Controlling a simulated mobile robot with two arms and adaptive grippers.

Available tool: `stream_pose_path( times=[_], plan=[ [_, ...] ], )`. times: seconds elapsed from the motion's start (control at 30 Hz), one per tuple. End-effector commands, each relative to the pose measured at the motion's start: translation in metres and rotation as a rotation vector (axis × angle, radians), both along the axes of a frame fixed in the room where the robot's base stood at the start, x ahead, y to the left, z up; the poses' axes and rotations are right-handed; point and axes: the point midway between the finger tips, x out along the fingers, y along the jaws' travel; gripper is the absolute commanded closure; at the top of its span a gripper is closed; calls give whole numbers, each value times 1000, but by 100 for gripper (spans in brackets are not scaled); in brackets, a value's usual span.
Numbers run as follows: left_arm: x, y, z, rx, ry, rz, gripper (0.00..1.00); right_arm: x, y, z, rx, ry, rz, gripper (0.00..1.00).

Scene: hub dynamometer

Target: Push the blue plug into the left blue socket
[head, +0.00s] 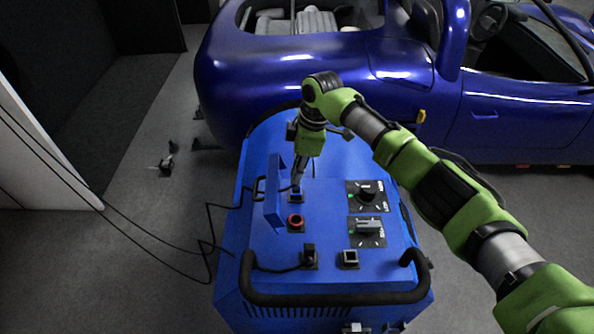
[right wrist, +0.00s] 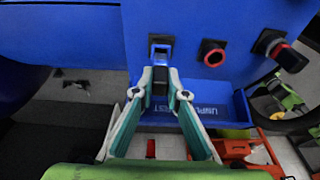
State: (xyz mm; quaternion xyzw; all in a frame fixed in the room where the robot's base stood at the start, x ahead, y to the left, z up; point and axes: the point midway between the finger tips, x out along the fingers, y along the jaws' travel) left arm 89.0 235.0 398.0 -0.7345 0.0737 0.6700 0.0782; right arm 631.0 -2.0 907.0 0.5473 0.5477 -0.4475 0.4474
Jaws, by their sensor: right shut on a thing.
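My right gripper (head: 298,187) reaches down over the far left part of the blue cart's panel. A square blue-edged socket (head: 296,197) lies just at the fingertips and also shows in the right wrist view (right wrist: 160,43). The plug's end is close to the socket and lined up with it sideways; whether they touch I cannot tell. My left gripper is not in view.
A red round socket (head: 296,221) is beside the blue one. Nearer me are a black plug (head: 310,255) in place and an empty grey-edged socket (head: 349,258). Knobs (head: 367,194) are on the right. An upright blue plate (head: 272,196) stands close left. A blue car (head: 300,75) is behind.

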Motion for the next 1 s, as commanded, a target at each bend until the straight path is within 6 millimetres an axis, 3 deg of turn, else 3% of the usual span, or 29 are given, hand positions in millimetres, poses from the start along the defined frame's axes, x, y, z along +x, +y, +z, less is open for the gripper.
stream_pose_path(
  times=[1.0],
  plan=[
    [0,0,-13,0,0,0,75,0,0,-29,0,0,0,100]
  ],
)
